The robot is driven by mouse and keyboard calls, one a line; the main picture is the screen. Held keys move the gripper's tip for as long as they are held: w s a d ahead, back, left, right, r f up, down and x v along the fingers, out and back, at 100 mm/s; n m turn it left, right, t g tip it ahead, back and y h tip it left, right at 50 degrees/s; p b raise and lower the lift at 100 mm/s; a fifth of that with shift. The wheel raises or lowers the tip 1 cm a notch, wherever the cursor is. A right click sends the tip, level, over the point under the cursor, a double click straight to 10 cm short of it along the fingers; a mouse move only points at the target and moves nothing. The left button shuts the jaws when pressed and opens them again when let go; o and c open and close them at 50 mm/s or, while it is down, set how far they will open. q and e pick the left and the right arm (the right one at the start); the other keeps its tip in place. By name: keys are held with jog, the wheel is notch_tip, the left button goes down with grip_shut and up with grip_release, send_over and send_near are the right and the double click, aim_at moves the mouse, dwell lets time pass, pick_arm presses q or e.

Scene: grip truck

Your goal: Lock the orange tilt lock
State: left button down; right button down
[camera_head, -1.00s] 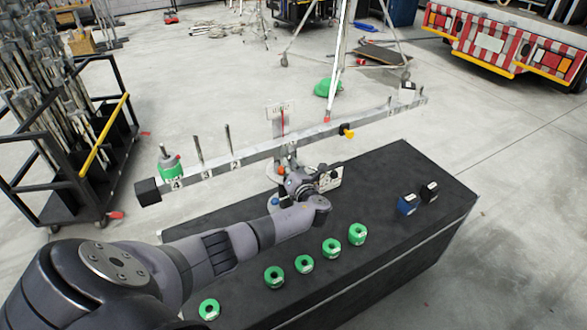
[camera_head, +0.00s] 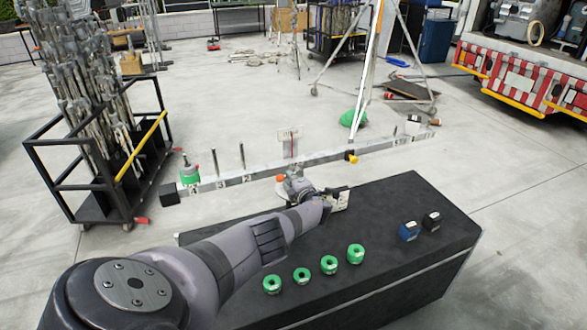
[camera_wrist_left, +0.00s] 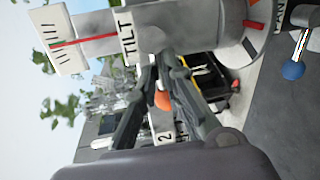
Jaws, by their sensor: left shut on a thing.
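The orange tilt lock (camera_head: 280,178) is a small round knob on the grey stand of the scale, just left of my left gripper (camera_head: 296,187) in the head view. In the left wrist view the orange tilt lock (camera_wrist_left: 162,99) shows between the fingers of my left gripper (camera_wrist_left: 160,72), beside the TILT label (camera_wrist_left: 127,38). The fingers are shut on it and cover part of it. The long grey beam (camera_head: 270,170) slopes down to the left and carries a green weight (camera_head: 189,173) near its left end. My right gripper is not in view.
A blue knob (camera_wrist_left: 292,70) shows in the wrist view. A black cart (camera_head: 110,190) with grey rods stands left. A tripod stands behind.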

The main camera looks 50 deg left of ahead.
pick_arm(q)
jog(key=shift+r+m, duration=0.25)
jog(key=shift+m, duration=0.35)
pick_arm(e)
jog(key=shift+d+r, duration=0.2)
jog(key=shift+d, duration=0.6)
pick_arm(q)
jog(key=c, duration=1.7)
grip_release()
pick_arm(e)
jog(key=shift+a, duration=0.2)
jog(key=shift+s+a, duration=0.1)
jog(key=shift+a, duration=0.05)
pick_arm(q)
jog(key=shift+r, duration=0.1)
